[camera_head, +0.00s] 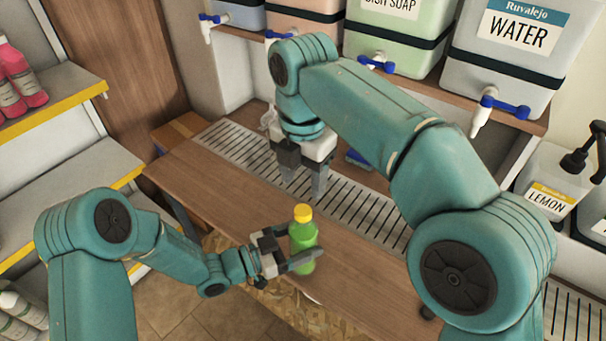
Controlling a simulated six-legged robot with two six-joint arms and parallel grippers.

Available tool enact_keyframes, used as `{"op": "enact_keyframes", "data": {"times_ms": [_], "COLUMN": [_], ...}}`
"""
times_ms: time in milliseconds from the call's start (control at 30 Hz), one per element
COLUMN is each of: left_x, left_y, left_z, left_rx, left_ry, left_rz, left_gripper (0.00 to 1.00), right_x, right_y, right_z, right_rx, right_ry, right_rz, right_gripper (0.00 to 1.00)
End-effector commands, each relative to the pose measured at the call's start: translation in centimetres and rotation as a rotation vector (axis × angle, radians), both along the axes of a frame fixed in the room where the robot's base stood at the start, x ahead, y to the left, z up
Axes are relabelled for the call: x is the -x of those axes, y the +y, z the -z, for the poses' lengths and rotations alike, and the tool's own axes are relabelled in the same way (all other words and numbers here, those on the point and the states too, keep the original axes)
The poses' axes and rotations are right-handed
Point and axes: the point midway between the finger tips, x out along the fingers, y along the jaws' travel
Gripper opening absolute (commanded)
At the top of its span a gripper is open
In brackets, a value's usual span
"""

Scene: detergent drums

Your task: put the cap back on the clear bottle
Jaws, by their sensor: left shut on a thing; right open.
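A bottle filled with green (302,240) stands upright in my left gripper (300,260), near the front edge of the wooden counter. A yellow cap (302,213) sits on its top. My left gripper is shut around the bottle's body from the left. My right gripper (304,182) points down, open, above the slotted metal grate behind the bottle. It looks empty and apart from the bottle and cap. A small pale, clear-looking object (267,120) is partly hidden behind my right arm, and I cannot tell what it is.
Drums with blue taps, among them the WATER drum (520,55), stand on a shelf at the back. A LEMON jug (545,185) with a pump is at right. The slotted grate (365,210) runs along the counter (215,190). A blue item (357,158) lies behind my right gripper.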

Motion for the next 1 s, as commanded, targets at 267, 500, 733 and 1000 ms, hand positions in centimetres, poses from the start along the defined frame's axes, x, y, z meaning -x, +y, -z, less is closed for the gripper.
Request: {"op": "enact_keyframes", "data": {"times_ms": [267,500,733,1000], "left_x": [0.0,0.0,0.0,0.0], "left_y": [0.0,0.0,0.0,0.0], "left_z": [-0.1,-0.1,-0.1,-0.1], "left_rx": [0.002,0.002,0.002,0.002], "left_ry": [-0.002,-0.002,-0.002,-0.002], "left_rz": [0.0,0.0,0.0,0.0], "left_gripper": [0.0,0.0,0.0,0.0], "right_x": [0.0,0.1,0.0,0.0], "right_y": [0.0,-0.1,-0.1,-0.1], "right_z": [0.2,3.2,6.6,8.0], "right_rx": [0.001,0.001,0.001,-0.001], "right_ry": [0.001,0.003,0.003,-0.001], "right_rz": [0.002,0.003,0.004,0.003], "right_gripper": [0.57,0.57,0.57,0.57]}}
